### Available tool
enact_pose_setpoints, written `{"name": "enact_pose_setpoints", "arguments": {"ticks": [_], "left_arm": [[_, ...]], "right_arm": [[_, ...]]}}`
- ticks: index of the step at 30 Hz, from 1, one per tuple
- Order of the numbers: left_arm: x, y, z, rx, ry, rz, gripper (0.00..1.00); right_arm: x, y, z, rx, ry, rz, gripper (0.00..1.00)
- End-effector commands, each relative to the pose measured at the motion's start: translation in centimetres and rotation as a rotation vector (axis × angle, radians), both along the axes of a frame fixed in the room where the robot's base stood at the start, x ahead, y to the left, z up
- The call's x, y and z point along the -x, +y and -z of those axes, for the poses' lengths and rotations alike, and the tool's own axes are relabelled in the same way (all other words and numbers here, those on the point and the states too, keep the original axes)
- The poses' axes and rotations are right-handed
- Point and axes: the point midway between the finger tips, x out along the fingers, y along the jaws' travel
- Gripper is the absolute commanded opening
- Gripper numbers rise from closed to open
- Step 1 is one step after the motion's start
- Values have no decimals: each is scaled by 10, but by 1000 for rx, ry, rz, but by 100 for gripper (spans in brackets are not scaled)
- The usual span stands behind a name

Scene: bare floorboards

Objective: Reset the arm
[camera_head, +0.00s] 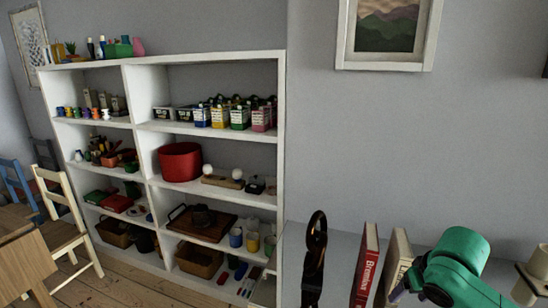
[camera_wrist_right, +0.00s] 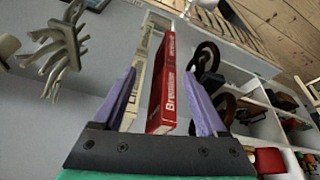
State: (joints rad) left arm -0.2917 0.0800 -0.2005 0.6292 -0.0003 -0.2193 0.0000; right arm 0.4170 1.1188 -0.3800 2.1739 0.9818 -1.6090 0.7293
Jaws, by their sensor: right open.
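My right gripper (camera_head: 398,287) is at the lower right of the head view, on the end of my green arm. In the right wrist view its two purple fingers (camera_wrist_right: 160,76) stand apart. A red book (camera_head: 366,266) and a cream book (camera_head: 395,262) stand upright just left of the gripper in the head view. In the wrist view the red book (camera_wrist_right: 168,85) and the cream book (camera_wrist_right: 142,78) show in the gap between the fingers; I cannot tell whether they lie between the jaws or beyond them. My left gripper is not in view.
A dark looped ornament (camera_head: 315,258) stands left of the books. A white shelf unit (camera_head: 281,150) full of small items is at the left. Chairs (camera_head: 60,205) stand at the far left. A pale branching object (camera_wrist_right: 62,50) is at the wrist view's left.

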Motion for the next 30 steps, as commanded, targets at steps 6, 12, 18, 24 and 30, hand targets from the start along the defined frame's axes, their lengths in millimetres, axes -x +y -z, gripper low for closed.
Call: {"name": "enact_pose_setpoints", "arguments": {"ticks": [6,12,18,24,30], "left_arm": [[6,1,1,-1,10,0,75],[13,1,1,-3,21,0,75],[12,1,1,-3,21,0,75],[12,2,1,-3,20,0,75],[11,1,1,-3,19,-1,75]], "right_arm": [[23,61,60,-36,-3,-199,75],[64,98,105,-71,-22,-291,75],[116,98,134,-58,-4,-270,75],[176,77,155,0,78,-198,75],[161,79,229,3,105,-214,75]]}}
